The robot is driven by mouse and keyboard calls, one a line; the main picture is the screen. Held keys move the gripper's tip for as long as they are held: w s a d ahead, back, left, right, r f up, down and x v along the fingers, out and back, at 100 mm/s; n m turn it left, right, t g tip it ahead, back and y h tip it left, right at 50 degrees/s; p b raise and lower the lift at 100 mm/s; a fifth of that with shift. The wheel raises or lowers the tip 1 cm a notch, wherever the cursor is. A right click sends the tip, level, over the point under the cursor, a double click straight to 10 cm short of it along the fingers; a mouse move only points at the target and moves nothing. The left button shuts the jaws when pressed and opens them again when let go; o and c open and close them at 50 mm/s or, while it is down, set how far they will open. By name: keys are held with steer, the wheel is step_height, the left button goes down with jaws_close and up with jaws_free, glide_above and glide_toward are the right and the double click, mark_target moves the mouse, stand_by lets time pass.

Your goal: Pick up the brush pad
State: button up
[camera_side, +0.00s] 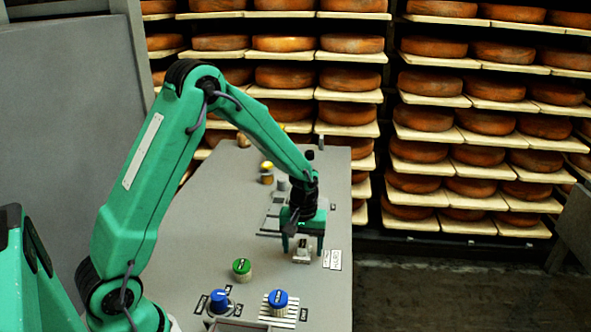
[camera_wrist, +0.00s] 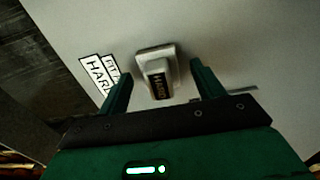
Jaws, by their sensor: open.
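The brush pad looks to be a pale block (camera_wrist: 155,57) with a dark label that seems to read HARD, on a square base on the grey table. It also shows in the side view as a small pale block (camera_side: 303,254) near the table's right edge. My gripper (camera_side: 302,244) points down over it. In the wrist view my gripper (camera_wrist: 162,68) is open, with one finger on each side of the block and a gap to each. The fingers and arm partly hide the block in the side view.
Printed cards (camera_side: 332,259) lie right of the block. A green-topped knob (camera_side: 241,267) and two blue-topped ones (camera_side: 219,301) (camera_side: 278,300) stand nearer the camera. A yellow-topped one (camera_side: 267,168) is farther back. Shelves of cheese wheels (camera_side: 347,113) stand behind the grey table (camera_side: 190,245).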

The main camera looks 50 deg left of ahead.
mark_target(303, 244)
steer(key=c, duration=1.1)
steer(key=shift+r, duration=0.15)
steer(key=shift+r, duration=0.5)
step_height(303, 244, up, 3)
steer(key=shift+d+r, duration=0.1)
steer(key=shift+d, duration=0.05)
steer(key=s+d+r, duration=0.1)
steer(key=d+r, duration=0.1)
steer(key=d, duration=0.1)
steer(key=s+d+r, duration=0.2)
steer(key=d, duration=0.2)
steer(key=s+d+r, duration=0.1)
steer(key=d+r, duration=0.1)
steer(key=d, duration=0.1)
steer(key=shift+s+d+r, duration=0.15)
steer(key=shift+s+r, duration=0.1)
steer(key=shift+s, duration=0.15)
